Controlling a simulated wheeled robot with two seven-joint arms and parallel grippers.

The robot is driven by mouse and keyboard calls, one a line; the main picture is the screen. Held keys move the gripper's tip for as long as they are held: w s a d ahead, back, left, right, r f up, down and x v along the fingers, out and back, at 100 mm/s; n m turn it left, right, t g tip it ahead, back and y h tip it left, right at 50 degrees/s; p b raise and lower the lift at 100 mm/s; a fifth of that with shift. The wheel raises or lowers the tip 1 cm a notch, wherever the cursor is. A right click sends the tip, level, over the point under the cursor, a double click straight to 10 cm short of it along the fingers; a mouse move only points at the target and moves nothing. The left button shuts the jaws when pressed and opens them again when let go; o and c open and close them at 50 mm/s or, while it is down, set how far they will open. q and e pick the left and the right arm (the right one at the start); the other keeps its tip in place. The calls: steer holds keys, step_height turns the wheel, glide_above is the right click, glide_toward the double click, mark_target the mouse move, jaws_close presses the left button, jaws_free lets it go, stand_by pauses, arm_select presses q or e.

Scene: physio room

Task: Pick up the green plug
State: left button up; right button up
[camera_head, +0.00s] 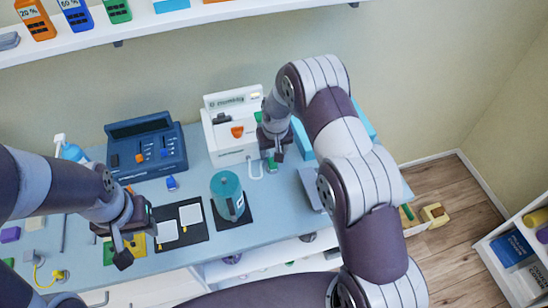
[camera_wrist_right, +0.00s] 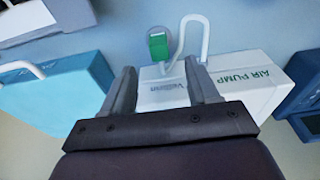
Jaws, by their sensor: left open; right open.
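The green plug (camera_wrist_right: 158,46) shows in the right wrist view on the blue-grey table, with a round grey end. A looped white cord lies beside it. In the head view the green plug (camera_head: 271,164) is a small green patch just below my right gripper (camera_head: 274,146), partly hidden by it. In the wrist view my right gripper (camera_wrist_right: 160,68) is open and empty. Its fingers point towards the plug, which appears between and beyond the fingertips. My left gripper (camera_head: 133,238) is open at the left, over the front part of the table, far from the plug.
A white air pump (camera_head: 222,140) stands close left of the right gripper. A light blue box (camera_wrist_right: 60,95) is on its other side. A blue device (camera_head: 150,155), a small blue plug (camera_head: 171,183), a teal canister (camera_head: 227,191) and a yellow plug (camera_head: 59,275) are further left.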

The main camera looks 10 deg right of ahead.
mark_target(272, 161)
steer(key=f+p, duration=0.1)
steer(key=f, duration=0.1)
steer(key=w+f+p, duration=0.1)
steer(key=f, duration=0.2)
steer(key=f+p, duration=0.1)
steer(key=f, duration=0.1)
steer(key=shift+w+f, duration=0.15)
steer(key=shift+f, duration=0.05)
steer(key=shift+d+f, duration=0.1)
steer(key=shift+f, duration=0.2)
steer(key=shift+w, duration=0.1)
steer(key=c, duration=0.8)
